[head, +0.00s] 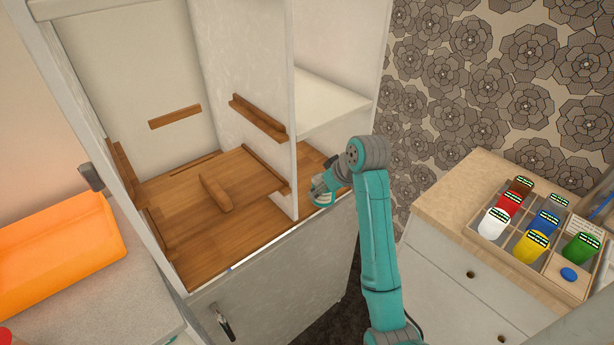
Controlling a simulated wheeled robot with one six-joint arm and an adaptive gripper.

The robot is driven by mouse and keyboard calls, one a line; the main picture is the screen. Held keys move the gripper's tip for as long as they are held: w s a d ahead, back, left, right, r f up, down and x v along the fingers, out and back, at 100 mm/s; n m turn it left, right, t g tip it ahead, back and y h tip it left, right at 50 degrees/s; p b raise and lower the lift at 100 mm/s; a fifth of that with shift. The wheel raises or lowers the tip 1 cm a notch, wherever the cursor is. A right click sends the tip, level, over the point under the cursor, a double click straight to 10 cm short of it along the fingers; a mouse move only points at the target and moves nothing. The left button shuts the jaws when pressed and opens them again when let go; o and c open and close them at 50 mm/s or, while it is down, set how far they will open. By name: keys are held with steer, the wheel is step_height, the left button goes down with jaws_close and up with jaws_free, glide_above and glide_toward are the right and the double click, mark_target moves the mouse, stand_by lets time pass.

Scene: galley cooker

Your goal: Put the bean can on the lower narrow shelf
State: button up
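The cabinet has a narrow column on its right side, with a pale upper shelf (325,103) and a lower wooden shelf (309,160). My gripper (322,190) is at the front opening of this narrow column, at the level of the lower shelf and just right of the divider's front edge. It is small and seen from behind and above, so its fingers are hard to make out. I cannot tell whether it holds anything. I cannot pick out a bean can for certain; it may be hidden by the gripper or divider.
The white divider (270,90) separates the column from a wide compartment with a wooden floor (195,240) and wooden ledges. Right, a counter (440,197) carries a tray (510,262) of several coloured containers. An orange bin (60,250) stands left.

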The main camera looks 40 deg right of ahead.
mark_target(318, 175)
steer(key=w, duration=0.7)
steer(key=shift+a, duration=0.15)
steer(key=shift+s+f, duration=0.1)
steer(key=shift+f, duration=0.15)
steer(key=shift+f, duration=0.1)
steer(key=o, duration=1.4)
steer(key=shift+f, duration=0.1)
steer(key=shift+r, duration=0.25)
steer(key=v, duration=0.7)
steer(key=shift+s+r, duration=0.1)
steer(key=shift+s, duration=0.05)
